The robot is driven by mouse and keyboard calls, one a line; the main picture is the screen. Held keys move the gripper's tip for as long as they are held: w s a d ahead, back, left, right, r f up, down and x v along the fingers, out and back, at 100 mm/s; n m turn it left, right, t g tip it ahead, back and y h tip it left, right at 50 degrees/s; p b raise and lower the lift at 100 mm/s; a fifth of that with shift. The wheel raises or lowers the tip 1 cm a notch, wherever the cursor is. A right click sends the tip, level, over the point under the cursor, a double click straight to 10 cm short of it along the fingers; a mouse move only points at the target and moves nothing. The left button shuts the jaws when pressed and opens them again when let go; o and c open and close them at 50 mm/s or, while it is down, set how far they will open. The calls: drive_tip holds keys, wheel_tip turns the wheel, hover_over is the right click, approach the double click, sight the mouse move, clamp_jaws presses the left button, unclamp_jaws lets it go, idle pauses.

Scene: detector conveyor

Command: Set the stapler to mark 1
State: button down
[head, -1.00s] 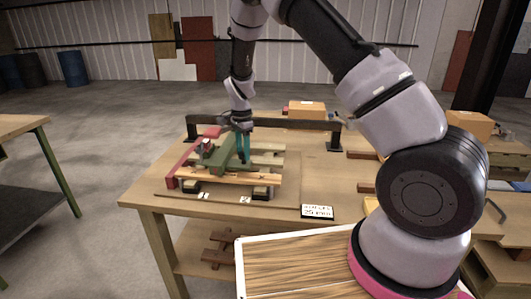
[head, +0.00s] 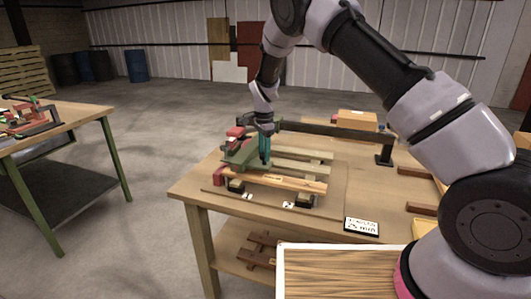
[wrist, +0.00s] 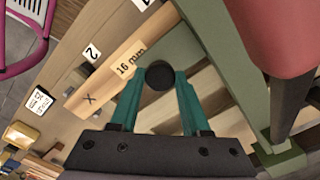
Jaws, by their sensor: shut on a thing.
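The stapler is a green frame (head: 245,153) with a red body (head: 236,142), standing over the wooden slats on the table. In the wrist view its green frame (wrist: 205,60) and red body (wrist: 275,35) fill the right side. My gripper (head: 265,158) is shut on the stapler's black round knob (wrist: 160,75), between the teal fingers. Two white mark labels lie along the front: one at the left (head: 219,196) and one at the right (head: 289,204). The other's digit is cut off there.
A front slat (wrist: 120,70) reads "16 mm" with an X. A sign (head: 361,226) reading 25 mm lies at the table's front. A dark rail (head: 330,131) crosses behind the slats. A red bar end (head: 218,177) is at the left. A cardboard box (head: 356,120) stands behind.

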drive_tip(key=shift+c, duration=1.9)
unclamp_jaws()
drive_tip(key=shift+r, duration=0.15)
wheel_tip(320, 180, up, 10)
drive_tip(key=shift+r, duration=0.25)
